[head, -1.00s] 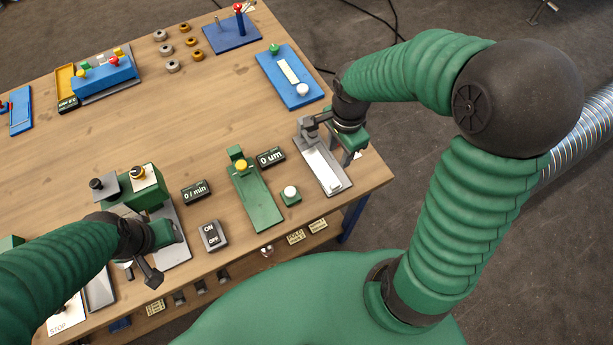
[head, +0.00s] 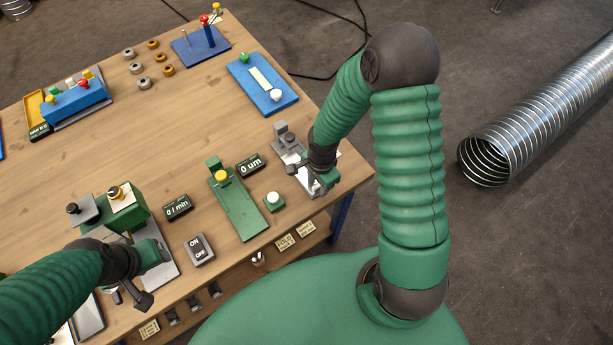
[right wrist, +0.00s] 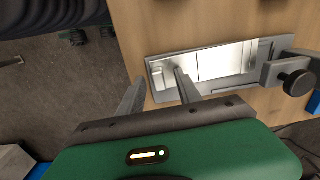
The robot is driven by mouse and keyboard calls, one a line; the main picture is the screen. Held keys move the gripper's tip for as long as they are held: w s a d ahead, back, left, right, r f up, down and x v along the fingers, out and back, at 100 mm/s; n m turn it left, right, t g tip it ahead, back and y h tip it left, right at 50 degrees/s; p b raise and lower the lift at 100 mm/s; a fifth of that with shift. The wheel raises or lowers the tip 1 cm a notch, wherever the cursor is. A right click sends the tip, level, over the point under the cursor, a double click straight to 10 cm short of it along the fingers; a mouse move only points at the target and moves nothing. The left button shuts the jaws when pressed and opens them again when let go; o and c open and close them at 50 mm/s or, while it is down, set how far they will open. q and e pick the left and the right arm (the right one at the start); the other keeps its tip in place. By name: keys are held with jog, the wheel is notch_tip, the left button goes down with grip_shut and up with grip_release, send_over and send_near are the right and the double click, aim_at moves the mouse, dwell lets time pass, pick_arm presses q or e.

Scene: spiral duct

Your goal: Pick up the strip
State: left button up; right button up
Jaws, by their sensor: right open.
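A shiny metal strip (right wrist: 217,63) lies in a shallow grey holder (right wrist: 160,92) with a clamp and dark knob at one end. In the head view the holder (head: 283,142) is near the table's right edge, and my right arm hides most of the strip. My right gripper (head: 318,190) is open over the holder's near end. In the right wrist view its fingers (right wrist: 160,76) are apart and empty; one overlaps the strip's near end, the other is beside the holder. I cannot tell whether they touch it. My left gripper (head: 130,297) is at the table's front left, its jaws unclear.
A green gauge block (head: 238,203), a 0 um display (head: 250,165) and a white-topped button (head: 273,200) stand left of the holder. A blue plate (head: 262,84) lies behind it. A green machine (head: 125,210) is near my left gripper. The table's middle is clear.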

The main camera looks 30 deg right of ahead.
jog(key=shift+d, duration=0.15)
jog(key=shift+c, duration=1)
jog(key=shift+d, duration=0.1)
grip_shut()
pick_arm(q)
jog(key=shift+d, duration=0.2)
jog(key=shift+a, duration=0.1)
pick_arm(e)
jog(key=shift+r, duration=0.15)
